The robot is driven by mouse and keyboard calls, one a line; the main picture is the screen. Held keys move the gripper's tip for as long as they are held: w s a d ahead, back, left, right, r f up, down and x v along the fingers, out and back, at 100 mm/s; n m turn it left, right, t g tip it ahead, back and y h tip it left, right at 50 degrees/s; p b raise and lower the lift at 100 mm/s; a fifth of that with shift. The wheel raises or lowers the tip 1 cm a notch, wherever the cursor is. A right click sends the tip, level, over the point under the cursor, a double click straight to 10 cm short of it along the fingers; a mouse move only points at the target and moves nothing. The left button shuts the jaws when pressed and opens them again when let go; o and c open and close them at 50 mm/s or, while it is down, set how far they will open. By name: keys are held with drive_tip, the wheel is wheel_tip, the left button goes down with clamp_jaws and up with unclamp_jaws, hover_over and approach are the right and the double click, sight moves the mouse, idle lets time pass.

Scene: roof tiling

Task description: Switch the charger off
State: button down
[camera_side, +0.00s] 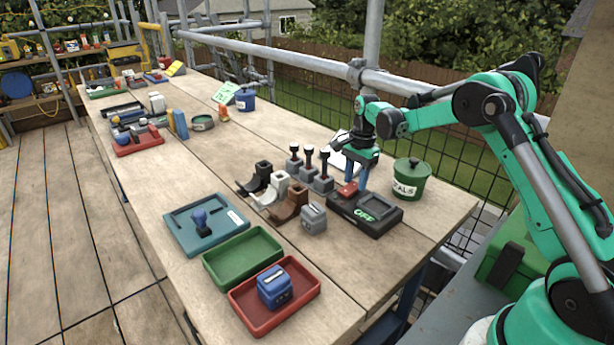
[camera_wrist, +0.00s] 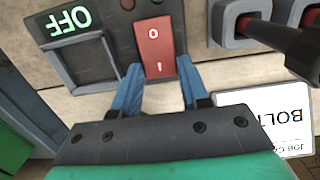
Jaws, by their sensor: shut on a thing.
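The charger (camera_side: 365,213) is a black box on the bench, with an empty square bay (camera_wrist: 82,62) and a green lit display (camera_wrist: 68,21) reading OFF. Its red rocker switch (camera_wrist: 154,47), marked 0 and I, sits beside the bay. My gripper (camera_side: 356,184) points down over the charger. In the wrist view, the blue fingertips of my gripper (camera_wrist: 158,78) stand on either side of the switch's near end, shut on it. The side view also shows the red switch (camera_side: 348,189), partly hidden by the fingers.
A grey block (camera_side: 313,218) stands left of the charger, and a green pot (camera_side: 410,181) stands to its right. Upright black-knobbed levers (camera_side: 308,160) are close behind. A red tray (camera_side: 305,303) holds a blue block (camera_side: 274,287); the green tray (camera_side: 243,258) is empty.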

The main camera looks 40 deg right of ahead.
sight(355, 184)
idle(0.3)
drive_tip(key=shift+c, duration=2.2)
unclamp_jaws()
drive_tip(key=shift+r, duration=2.85)
drive_tip(key=s+a+r+n+t+h, duration=0.1)
drive_tip(key=s+a+r+n+t, duration=0.15)
drive_tip(key=a+r+n, duration=0.3)
drive_tip(key=s+a+n+t, duration=0.4)
drive_tip(key=s+a+n, duration=0.6)
drive_tip(key=s+n, duration=0.2)
drive_tip(key=shift+s+a+r, duration=0.15)
drive_tip(key=shift+s+r, duration=0.15)
